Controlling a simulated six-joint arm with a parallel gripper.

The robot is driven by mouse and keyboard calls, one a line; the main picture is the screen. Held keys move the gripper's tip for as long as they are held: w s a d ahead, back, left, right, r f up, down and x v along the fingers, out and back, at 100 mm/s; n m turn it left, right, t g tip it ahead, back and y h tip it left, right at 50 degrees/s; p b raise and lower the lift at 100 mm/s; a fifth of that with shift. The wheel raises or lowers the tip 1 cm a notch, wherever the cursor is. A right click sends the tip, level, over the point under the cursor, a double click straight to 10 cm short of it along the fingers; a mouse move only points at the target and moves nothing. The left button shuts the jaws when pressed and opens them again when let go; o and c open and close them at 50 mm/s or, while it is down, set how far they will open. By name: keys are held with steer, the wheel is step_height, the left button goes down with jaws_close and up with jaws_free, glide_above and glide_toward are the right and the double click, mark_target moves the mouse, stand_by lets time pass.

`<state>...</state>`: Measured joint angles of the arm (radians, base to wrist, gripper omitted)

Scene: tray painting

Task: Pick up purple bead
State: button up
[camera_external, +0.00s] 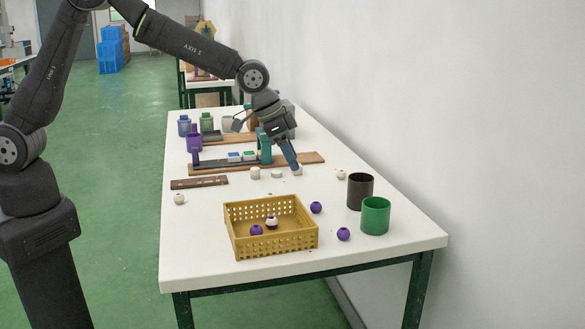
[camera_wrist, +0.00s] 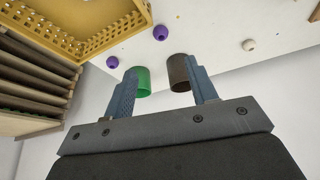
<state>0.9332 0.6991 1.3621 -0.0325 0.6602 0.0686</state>
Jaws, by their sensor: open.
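Two purple beads lie loose on the white table: one beside the basket's right side (camera_external: 316,207), the other nearer the front edge (camera_external: 343,234). Both show in the wrist view, one ahead of the fingers (camera_wrist: 160,32) and one to the left (camera_wrist: 112,62). Another purple bead (camera_external: 256,230) is inside the yellow basket (camera_external: 273,245), with a whitish bead (camera_external: 271,222) near it. My gripper (camera_external: 281,166) is over the table behind the basket, apart from the purple beads. In the wrist view its blue fingers (camera_wrist: 158,66) are spread with nothing held between them.
A dark cup (camera_external: 360,191) and a green cup (camera_external: 375,216) stand at the right edge. Pale beads (camera_external: 341,175) and (camera_external: 179,199) lie on the table. Wooden boards (camera_external: 199,183), a purple holder (camera_external: 194,144) and jars are farther back. The front right corner is clear.

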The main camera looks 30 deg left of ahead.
mark_target(314, 203)
steer(key=x, duration=1.3)
steer(key=shift+w+d+f, duration=0.2)
steer(key=shift+w+f, duration=0.05)
steer(key=shift+f, duration=0.05)
steer(key=c, duration=1)
